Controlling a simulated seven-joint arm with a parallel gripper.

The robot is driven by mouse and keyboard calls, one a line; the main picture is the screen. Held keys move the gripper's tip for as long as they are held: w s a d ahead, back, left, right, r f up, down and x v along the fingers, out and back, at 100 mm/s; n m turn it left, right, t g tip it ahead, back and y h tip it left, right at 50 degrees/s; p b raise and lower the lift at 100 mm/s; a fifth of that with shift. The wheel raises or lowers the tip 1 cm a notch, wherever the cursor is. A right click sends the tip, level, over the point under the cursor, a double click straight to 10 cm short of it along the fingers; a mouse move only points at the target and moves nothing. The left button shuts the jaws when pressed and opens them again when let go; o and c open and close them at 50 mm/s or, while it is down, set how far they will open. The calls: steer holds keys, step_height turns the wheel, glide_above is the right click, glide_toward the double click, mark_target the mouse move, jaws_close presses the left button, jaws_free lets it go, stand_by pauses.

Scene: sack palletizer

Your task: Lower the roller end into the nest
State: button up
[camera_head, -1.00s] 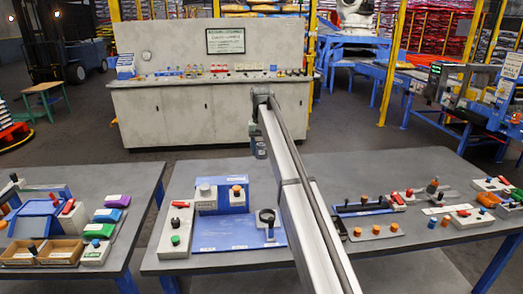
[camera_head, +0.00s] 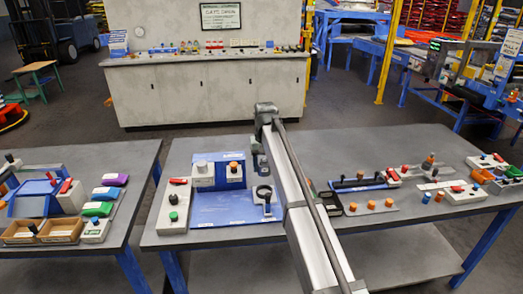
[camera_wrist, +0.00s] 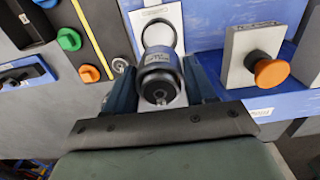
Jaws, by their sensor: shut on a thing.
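My gripper (camera_wrist: 160,75) is shut on a dark, round-ended roller (camera_wrist: 158,86), with one finger on each side and a small bolt at the centre of its end face. In the head view my gripper (camera_head: 260,165) is above the blue fixture (camera_head: 222,213), close to a black ring-shaped nest (camera_head: 264,192) on a pale block. In the wrist view the nest's ring (camera_wrist: 159,22) shows just beyond the roller on a white plate. The roller appears apart from the ring, but their height gap is unclear. My arm hides part of the fixture's right side.
A grey block with an orange knob (camera_wrist: 271,72) stands beside my gripper. A control box with red and green controls (camera_head: 174,206) lies left of the fixture. The table's front is mostly clear.

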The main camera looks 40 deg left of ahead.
mark_target(264, 176)
steer(key=shift+s+d+f, duration=0.1)
steer(key=shift+s+d, duration=0.15)
steer(key=shift+d, duration=0.05)
steer(key=shift+w+a+f, duration=0.15)
steer(key=shift+w+a, duration=0.05)
steer(key=shift+f, duration=2.35)
steer(key=shift+f, duration=1.65)
steer(key=shift+s+d+f, duration=0.15)
steer(key=shift+f, duration=0.3)
steer(key=shift+s+d+f, duration=0.1)
steer(key=shift+f, duration=0.3)
stand_by(0.9)
steer(key=o, duration=1.2)
steer(key=shift+o, duration=0.8)
steer(key=shift+w+a+r, duration=0.1)
steer(key=shift+r, duration=0.65)
steer(key=shift+w+a+r, duration=0.1)
steer(key=shift+r, duration=3.25)
